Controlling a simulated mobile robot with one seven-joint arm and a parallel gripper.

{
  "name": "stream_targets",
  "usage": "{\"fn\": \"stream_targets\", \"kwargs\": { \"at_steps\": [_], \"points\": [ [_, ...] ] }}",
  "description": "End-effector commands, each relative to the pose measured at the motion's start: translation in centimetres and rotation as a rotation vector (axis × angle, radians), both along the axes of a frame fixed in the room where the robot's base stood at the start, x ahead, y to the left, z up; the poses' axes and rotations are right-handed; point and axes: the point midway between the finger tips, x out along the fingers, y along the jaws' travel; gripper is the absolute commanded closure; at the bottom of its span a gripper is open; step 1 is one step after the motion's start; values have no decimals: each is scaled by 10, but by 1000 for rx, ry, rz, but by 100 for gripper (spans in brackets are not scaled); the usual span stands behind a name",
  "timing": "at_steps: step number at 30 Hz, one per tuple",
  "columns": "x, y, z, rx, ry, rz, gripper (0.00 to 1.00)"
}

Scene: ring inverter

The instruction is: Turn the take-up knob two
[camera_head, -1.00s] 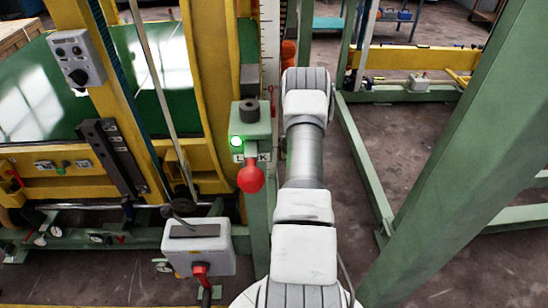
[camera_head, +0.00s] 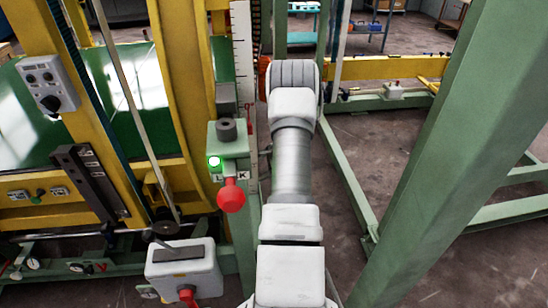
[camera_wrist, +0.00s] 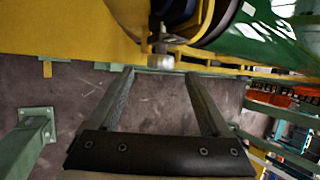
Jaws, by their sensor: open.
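In the wrist view my gripper (camera_wrist: 159,73) is open, with its two dark fingers apart. A small grey metal piece, knob-like with a round end (camera_wrist: 160,60), sits just beyond and between the fingertips, below a yellow frame. I cannot tell whether it is take-up knob two, and no label on it is readable. The fingers do not visibly hold it. In the head view my white and grey arm reaches away from me, and its far end hides my gripper. Small knobs with plates (camera_head: 38,195) sit on the yellow machine at lower left.
A green post with a green lamp (camera_head: 214,162) and a red ball handle (camera_head: 231,196) stands close left of my arm. A grey box (camera_head: 183,270) is at lower left. A thick green beam (camera_head: 430,150) stands at right. Bare floor lies between.

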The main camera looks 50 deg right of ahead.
Motion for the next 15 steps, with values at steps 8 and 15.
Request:
{"fn": "stream_targets", "kwargs": {
  "at_steps": [8, 15],
  "points": [
    [-34, -2, 51, -2, -1, -1, 18],
    [-55, -3, 81, -1, 0, -1, 18]
  ]
}}
